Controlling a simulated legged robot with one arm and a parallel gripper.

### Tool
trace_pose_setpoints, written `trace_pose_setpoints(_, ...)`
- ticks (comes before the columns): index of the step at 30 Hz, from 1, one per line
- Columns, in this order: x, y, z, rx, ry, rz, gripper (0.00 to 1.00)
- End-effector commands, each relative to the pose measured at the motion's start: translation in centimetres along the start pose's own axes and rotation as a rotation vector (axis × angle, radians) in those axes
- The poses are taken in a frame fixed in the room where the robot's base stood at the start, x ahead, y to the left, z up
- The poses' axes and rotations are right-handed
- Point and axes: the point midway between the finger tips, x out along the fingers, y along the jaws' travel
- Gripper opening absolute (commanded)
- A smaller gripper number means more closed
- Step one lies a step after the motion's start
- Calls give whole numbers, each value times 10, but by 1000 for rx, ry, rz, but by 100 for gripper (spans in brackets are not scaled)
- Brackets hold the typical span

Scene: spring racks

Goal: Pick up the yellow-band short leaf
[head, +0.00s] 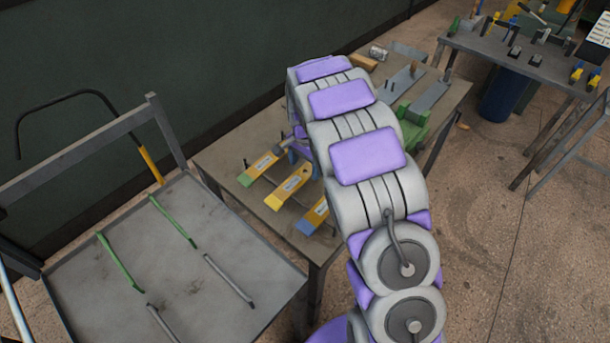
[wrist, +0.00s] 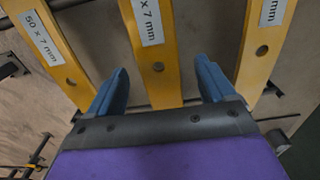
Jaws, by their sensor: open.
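Three flat yellow-orange leaves with white size labels lie side by side on the table. In the head view their near ends differ: green on the left leaf (head: 262,167), yellow on the middle leaf (head: 288,187), blue on the right leaf (head: 314,215). The middle one looks like the yellow-band short leaf; it also shows in the wrist view (wrist: 157,87), where no end bands show. My gripper (wrist: 161,66) is open, with one blue finger on each side of this middle leaf. Contact cannot be told. In the head view my arm mostly hides the gripper and the leaves' far ends.
The leaves lie on a brown table (head: 225,140) with small upright pegs. Green blocks and grey leaves (head: 425,103) stand farther right on it. A grey tray rack (head: 200,285) with green and grey bars stands at left. A tool bench (head: 480,50) is at back right.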

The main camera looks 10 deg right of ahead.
Motion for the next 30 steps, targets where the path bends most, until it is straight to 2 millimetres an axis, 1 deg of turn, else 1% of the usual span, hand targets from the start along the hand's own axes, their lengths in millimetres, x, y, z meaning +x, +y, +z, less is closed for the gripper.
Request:
trace_pose_setpoints(1, 10, 0, 0, 0, -2, 2, 83)
trace_pose_setpoints(3, 18, 1, 0, 0, -2, 2, 83)
trace_pose_setpoints(5, 20, 1, 0, 0, -1, 2, 83)
trace_pose_setpoints(11, 19, 1, 0, 0, 0, 1, 83)
trace_pose_setpoints(30, 19, 0, 0, 0, 0, 1, 22)
